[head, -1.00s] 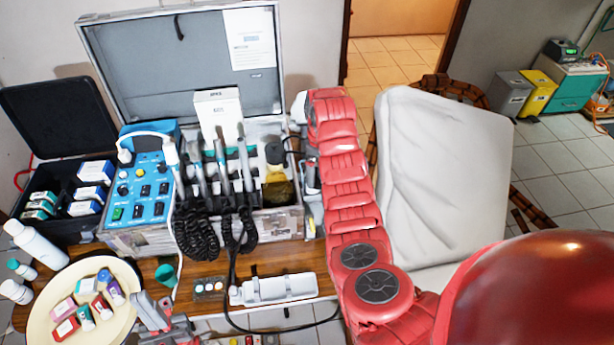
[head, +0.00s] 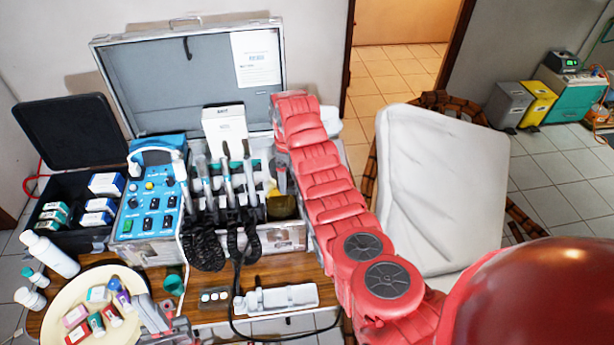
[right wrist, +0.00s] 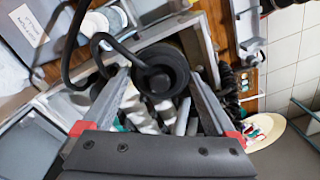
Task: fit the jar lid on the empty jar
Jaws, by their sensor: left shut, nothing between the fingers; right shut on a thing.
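The jar lid (right wrist: 160,70) is a dark round disc with a raised centre and a black curved tube; it sits between the fingertips of my right gripper (right wrist: 158,76), which is shut on it. In the head view my right arm hides most of this gripper and the lid. An amber jar (head: 281,207) stands at the right end of the open case. Pale round shapes (right wrist: 95,23) show beside the case in the right wrist view; I cannot tell whether one is the empty jar. My left gripper (head: 148,306) is shut and empty beside the round plate.
The metal case (head: 277,237) holds a blue control panel (head: 155,205), handpieces with coiled cords and a white box (head: 226,130). A cream plate (head: 65,300) bears small boxes and bottles. A white tray (head: 285,297) lies in front. A white chair (head: 440,190) stands right.

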